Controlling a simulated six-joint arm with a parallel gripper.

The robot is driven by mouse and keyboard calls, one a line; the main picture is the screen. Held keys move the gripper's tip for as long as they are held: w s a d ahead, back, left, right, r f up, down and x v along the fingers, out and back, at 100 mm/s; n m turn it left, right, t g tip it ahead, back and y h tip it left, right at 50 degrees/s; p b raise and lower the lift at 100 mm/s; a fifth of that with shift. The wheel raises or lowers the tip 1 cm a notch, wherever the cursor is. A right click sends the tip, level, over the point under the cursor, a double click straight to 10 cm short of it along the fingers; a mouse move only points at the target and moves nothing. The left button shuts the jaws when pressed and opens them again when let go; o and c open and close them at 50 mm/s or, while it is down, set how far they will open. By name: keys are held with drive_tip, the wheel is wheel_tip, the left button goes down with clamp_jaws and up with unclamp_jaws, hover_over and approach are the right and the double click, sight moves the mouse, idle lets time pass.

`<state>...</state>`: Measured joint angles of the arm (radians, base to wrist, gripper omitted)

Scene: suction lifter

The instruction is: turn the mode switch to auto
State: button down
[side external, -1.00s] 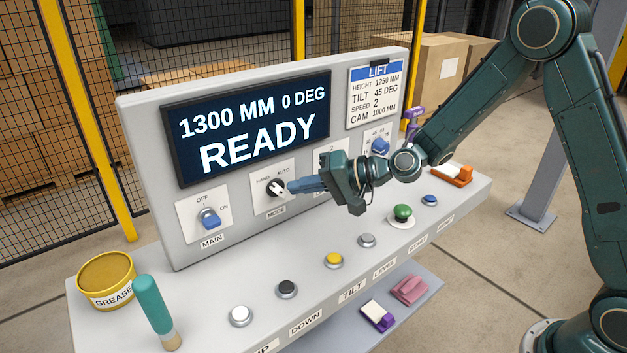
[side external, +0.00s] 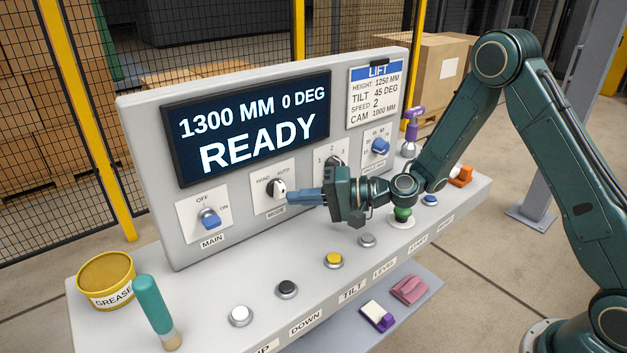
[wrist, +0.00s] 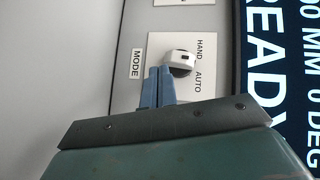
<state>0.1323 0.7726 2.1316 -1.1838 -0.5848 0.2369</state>
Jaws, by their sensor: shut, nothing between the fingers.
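I cannot tell for sure which mark the knob points at. My gripper (side external: 290,197) is shut and empty, its blue fingers just below and right of the knob. In the wrist view the fingertips (wrist: 160,72) lie right beside the knob. I cannot tell whether they touch it.
The display (side external: 250,128) reads READY. The main switch (side external: 209,218) is to the left; a blue knob (side external: 380,146) is to the right. Several buttons line the desk below, including a yellow one (side external: 334,260). A grease tin (side external: 106,280) and a teal-handled tool (side external: 153,310) stand at left.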

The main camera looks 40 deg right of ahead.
drive_tip(key=shift+a+f, duration=0.4)
drive_tip(key=shift+f, duration=0.1)
drive_tip(key=shift+d, duration=0.15)
idle(1.2)
drive_tip(key=v, duration=1.2)
drive_tip(key=shift+r, duration=0.1)
drive_tip(key=c, duration=2.1)
unclamp_jaws()
drive_tip(key=shift+v, duration=0.8)
